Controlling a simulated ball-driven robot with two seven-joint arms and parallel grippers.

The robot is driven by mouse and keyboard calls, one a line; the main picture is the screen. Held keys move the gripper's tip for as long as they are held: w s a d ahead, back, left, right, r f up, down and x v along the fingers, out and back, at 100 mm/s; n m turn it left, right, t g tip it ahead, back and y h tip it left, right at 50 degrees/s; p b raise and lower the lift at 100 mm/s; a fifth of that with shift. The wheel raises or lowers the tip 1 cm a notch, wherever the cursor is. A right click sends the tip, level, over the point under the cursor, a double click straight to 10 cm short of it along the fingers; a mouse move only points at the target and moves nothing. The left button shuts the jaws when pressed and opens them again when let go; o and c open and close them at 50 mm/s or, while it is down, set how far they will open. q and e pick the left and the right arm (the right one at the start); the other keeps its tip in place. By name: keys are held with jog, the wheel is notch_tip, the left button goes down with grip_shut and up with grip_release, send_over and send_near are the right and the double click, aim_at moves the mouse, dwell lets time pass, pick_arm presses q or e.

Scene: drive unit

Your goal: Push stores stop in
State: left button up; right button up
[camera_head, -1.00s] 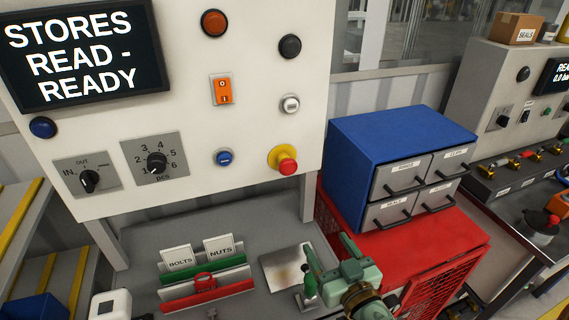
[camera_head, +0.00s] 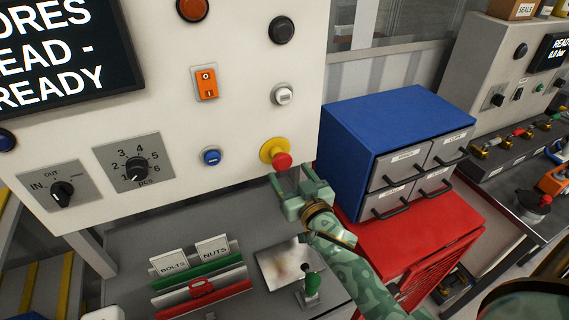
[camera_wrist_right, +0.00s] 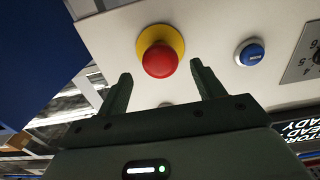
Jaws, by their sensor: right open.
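The stores stop is a red mushroom button (camera_head: 282,160) on a yellow collar (camera_head: 269,149), low on the right of the white panel (camera_head: 232,120). My right gripper (camera_head: 291,178) is just below and in front of it, raised toward the panel. In the right wrist view the red button (camera_wrist_right: 159,60) shows between and beyond the two open fingers, which look apart from it. Nothing is between the fingers. Whether the button is in or out is not clear. My left gripper is not in view.
A blue drawer cabinet (camera_head: 395,112) on a red cabinet (camera_head: 412,240) stands close to the right of my gripper. A blue button (camera_head: 211,157) and a white button (camera_head: 283,94) are nearby.

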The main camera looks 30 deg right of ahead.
aim_at(284, 166)
jog(key=shift+w+d, duration=0.1)
jog(key=shift+w, duration=1.9)
jog(key=c, duration=1.3)
jog(key=shift+w+d+r+p, duration=0.15)
jog(key=shift+w+p, duration=0.15)
jog(key=shift+w, duration=0.4)
jog(key=shift+c, duration=0.2)
jog(key=o, duration=1.1)
jog(key=shift+o, duration=1.2)
jog(key=shift+w, duration=0.15)
jog(key=s+a+b, duration=0.1)
jog(key=s, duration=1.5)
jog(key=shift+s, duration=0.15)
